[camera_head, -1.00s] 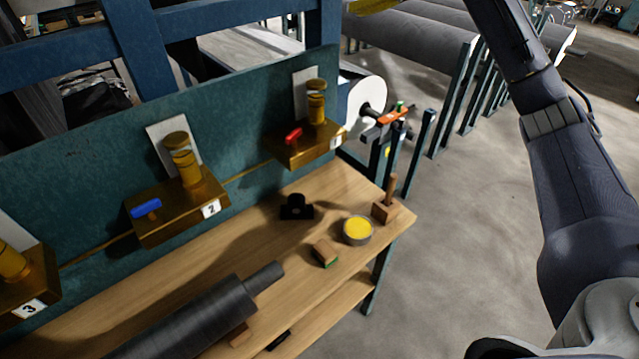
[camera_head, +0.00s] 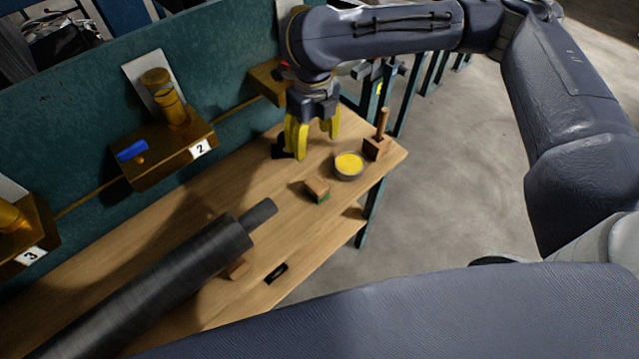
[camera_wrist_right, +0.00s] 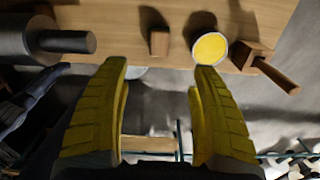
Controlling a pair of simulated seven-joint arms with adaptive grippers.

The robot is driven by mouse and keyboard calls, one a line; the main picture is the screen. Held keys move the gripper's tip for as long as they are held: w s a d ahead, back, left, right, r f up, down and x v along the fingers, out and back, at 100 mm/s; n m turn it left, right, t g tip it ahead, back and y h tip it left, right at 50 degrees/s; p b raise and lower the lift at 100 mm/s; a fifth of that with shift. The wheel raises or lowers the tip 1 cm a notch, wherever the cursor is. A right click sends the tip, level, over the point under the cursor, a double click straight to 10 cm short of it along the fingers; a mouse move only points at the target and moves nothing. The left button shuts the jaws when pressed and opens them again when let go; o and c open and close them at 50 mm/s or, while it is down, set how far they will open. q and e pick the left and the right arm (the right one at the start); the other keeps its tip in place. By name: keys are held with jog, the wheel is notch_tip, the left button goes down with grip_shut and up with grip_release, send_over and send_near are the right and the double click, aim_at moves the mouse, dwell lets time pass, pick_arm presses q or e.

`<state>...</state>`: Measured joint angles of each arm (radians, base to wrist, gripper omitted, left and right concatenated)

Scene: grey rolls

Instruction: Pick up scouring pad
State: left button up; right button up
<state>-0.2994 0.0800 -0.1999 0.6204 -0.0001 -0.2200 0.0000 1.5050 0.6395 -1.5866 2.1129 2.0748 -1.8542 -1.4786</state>
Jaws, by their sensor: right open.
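The scouring pad (camera_head: 317,191), a small brown block with a green underside, lies on the wooden bench top. It also shows in the right wrist view (camera_wrist_right: 159,42), just beyond and between the fingertips. My right gripper (camera_head: 318,146) points down over the bench with its yellow fingers apart and empty. In the head view it is behind the pad and higher up. The right wrist view shows the same open fingers (camera_wrist_right: 160,68) with nothing between them. My left gripper is not in view.
A round tin with yellow contents (camera_head: 348,166) sits right beside the pad. A wooden block with an upright handle (camera_head: 376,147) stands at the bench corner. A black object (camera_head: 282,150) is partly hidden behind my gripper. A large grey roll (camera_head: 160,290) lies front left.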

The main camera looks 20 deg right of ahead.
send_over(316, 184)
notch_tip(316, 184, down, 11)
jog(key=shift+w+f, duration=0.1)
jog(key=shift+f, duration=3.35)
jog(key=c, duration=1.4)
jog(key=shift+r, duration=0.1)
notch_tip(316, 184, up, 20)
